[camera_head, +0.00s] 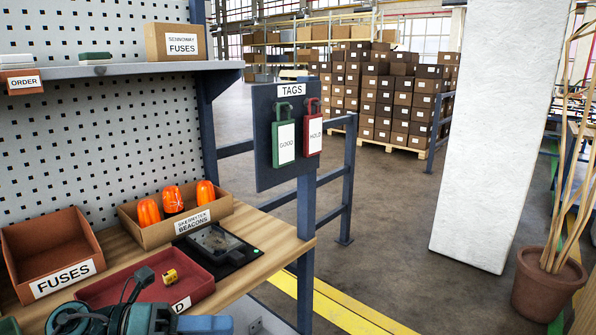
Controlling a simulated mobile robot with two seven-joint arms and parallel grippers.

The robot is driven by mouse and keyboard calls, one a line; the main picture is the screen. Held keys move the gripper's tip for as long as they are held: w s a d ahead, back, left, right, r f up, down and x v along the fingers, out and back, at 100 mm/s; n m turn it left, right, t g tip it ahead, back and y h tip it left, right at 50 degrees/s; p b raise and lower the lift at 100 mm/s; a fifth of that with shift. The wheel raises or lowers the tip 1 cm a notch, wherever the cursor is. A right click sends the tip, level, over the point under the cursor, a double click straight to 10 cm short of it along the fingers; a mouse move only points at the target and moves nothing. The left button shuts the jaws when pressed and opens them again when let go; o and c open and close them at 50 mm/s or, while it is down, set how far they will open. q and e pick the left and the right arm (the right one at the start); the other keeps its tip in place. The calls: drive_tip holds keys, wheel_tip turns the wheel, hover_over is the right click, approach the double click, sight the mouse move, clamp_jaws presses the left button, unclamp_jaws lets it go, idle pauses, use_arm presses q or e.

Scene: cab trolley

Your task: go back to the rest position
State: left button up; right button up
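My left gripper (150,319) shows at the bottom edge, in front of the bench and partly cut off by the frame. Its fingertips are not clear, so I cannot tell whether it is open or shut. It overlaps the near edge of a red tray (118,292) in the picture. The tray holds a small yellow item (170,277), and a dark piece with a cable (144,276) shows over it. My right gripper is not in view.
On the wooden bench (268,234) stand a fuses bin (50,245), a beacons box (155,232) with orange beacons, and a black device (213,246). A tags board (262,150) holds green and red tags. A white pillar (500,130) and open floor lie right.

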use_arm(q)
wheel_tip(320, 180, down, 10)
drive_tip(key=a+r+n+t+y+p, duration=0.15)
drive_tip(key=n+t+y, duration=0.95)
drive_tip(key=n, duration=1.7)
drive_tip(key=s+f+n+g+y, duration=0.1)
drive_tip(key=s+f+n, duration=0.3)
drive_tip(key=s+f, duration=0.2)
drive_tip(key=s+f+n+g+y+p, duration=0.1)
drive_tip(key=s+f+n, duration=0.4)
drive_tip(key=f, duration=0.5)
drive_tip(key=shift+s+g, duration=0.5)
drive_tip(key=shift+g, duration=0.3)
